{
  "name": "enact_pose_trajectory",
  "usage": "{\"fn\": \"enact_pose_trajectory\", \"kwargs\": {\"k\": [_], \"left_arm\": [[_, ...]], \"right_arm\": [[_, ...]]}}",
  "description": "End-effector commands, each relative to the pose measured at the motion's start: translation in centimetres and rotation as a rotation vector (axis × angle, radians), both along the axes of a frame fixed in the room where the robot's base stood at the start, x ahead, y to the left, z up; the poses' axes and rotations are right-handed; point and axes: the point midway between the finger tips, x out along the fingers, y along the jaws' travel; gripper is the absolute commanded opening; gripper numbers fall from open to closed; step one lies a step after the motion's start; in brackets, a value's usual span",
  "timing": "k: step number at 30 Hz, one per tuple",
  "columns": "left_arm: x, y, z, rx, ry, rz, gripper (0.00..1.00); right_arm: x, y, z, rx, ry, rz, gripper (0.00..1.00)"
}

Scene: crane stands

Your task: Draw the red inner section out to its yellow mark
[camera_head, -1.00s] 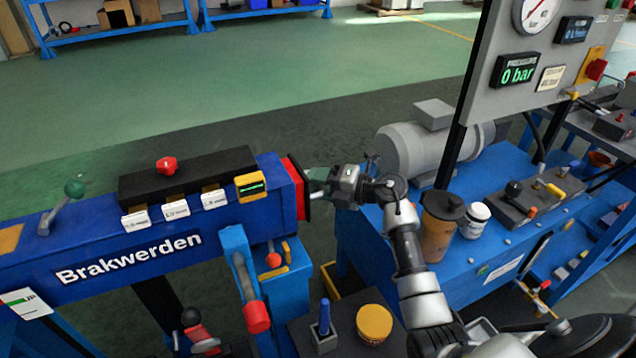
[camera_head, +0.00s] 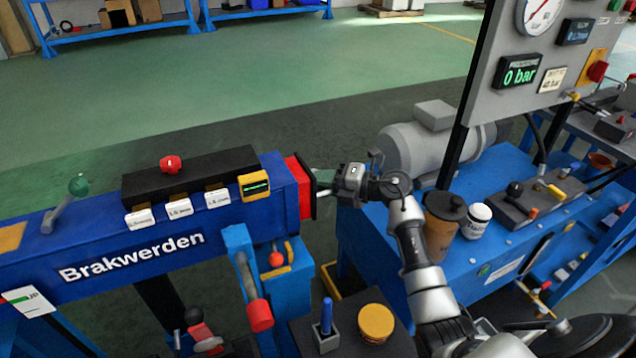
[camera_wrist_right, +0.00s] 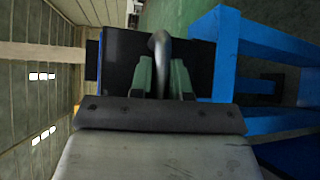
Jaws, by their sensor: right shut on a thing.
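The blue boom (camera_head: 130,243) marked "Brakwerden" lies across the left of the head view. The red inner section (camera_head: 300,180) shows as a short stub at its right end, with a dark end face. No yellow mark shows on the red. My right gripper (camera_head: 326,187) is at that end face, shut on a metal handle. In the right wrist view the handle (camera_wrist_right: 160,48) runs between the green fingers (camera_wrist_right: 162,80), in front of the dark end face (camera_wrist_right: 125,65). My left gripper is out of view.
A blue bench (camera_head: 478,262) with a grey motor (camera_head: 415,150), a brown cup (camera_head: 440,228) and a white jar (camera_head: 475,220) stands close to the right of my arm. A gauge panel (camera_head: 535,75) rises above it. Green floor (camera_head: 200,100) behind the boom is clear.

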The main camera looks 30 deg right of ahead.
Motion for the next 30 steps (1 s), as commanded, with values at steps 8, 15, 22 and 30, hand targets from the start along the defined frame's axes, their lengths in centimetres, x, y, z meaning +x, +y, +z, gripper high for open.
{"fn": "enact_pose_trajectory", "kwargs": {"k": [8, 15, 22, 30], "left_arm": [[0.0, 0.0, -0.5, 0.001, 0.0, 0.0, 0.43], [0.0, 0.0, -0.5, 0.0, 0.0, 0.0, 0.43], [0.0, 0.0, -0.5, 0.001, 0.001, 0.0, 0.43], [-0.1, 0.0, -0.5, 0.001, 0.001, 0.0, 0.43]], "right_arm": [[-0.2, -5.5, 0.1, -0.008, -0.002, -0.022, 0.0], [-0.3, -5.7, 0.1, -0.005, -0.002, -0.021, 0.0], [-0.3, -5.6, 0.1, -0.004, -0.002, -0.018, 0.37], [-0.3, -5.4, 0.1, -0.003, -0.002, -0.015, 0.42]]}}
